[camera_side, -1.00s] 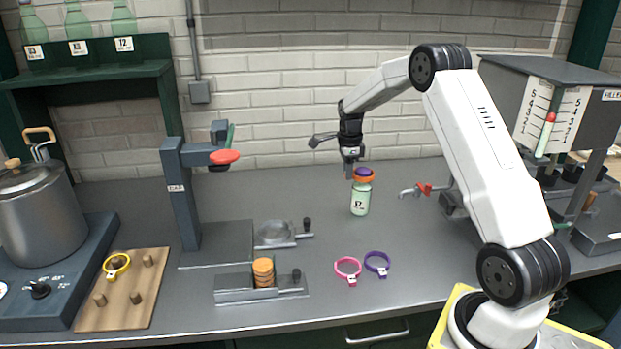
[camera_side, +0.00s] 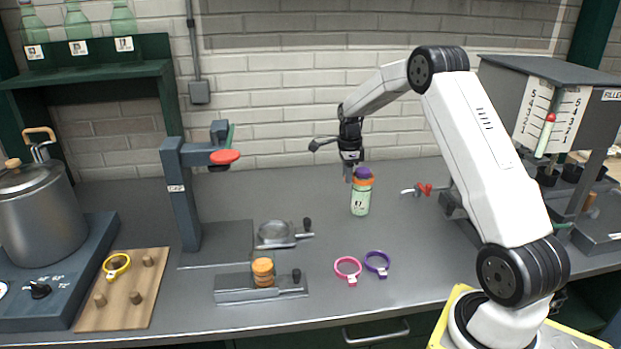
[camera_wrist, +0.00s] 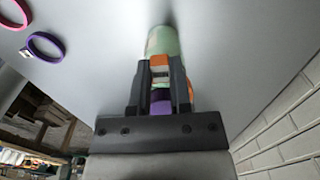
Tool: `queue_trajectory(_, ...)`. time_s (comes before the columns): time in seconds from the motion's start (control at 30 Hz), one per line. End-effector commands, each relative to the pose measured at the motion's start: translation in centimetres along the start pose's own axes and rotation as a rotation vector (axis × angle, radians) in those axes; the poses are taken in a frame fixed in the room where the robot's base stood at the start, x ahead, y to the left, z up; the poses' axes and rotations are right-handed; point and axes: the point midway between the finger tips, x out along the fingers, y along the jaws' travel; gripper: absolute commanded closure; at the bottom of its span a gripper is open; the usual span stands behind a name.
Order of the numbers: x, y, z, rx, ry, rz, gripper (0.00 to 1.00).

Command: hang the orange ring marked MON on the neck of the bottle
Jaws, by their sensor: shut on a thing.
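The green bottle (camera_side: 360,203) stands upright on the counter, with a numbered label and a purple cap (camera_side: 363,172). The orange ring (camera_side: 365,181) is at the bottle's neck, just below the cap, and appears to be around it. My gripper (camera_side: 352,177) is at the bottle top, shut on the ring. In the wrist view, the ring's orange tag (camera_wrist: 159,64) shows between the fingers (camera_wrist: 159,82), with the green bottle (camera_wrist: 163,41) beyond and the purple cap (camera_wrist: 160,104) nearer. The MON marking is not readable, and the fingers hide much of the ring.
A pink ring (camera_side: 347,261) and a purple ring (camera_side: 377,257) lie on the counter in front. A yellow ring (camera_side: 109,272) is on the pegboard (camera_side: 120,318) at left. A capping stand (camera_side: 181,205) stands left of the bottle, and the filler (camera_side: 555,65) stands right.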

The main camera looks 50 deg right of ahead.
Motion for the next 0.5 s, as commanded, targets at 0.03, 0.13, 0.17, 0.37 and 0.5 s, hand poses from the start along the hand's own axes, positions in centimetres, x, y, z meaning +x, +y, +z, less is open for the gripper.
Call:
queue_trajectory(0.03,0.00,0.00,0.00,0.000,0.000,0.000,1.00)
queue_trajectory(0.13,0.00,0.00,0.00,0.000,0.000,0.000,1.00)
queue_trajectory(0.17,0.02,0.00,0.00,0.000,0.000,0.000,1.00)
queue_trajectory(0.37,0.42,0.02,0.00,0.000,0.000,0.001,1.00)
queue_trajectory(0.5,0.61,0.02,0.00,0.000,0.000,0.001,1.00)
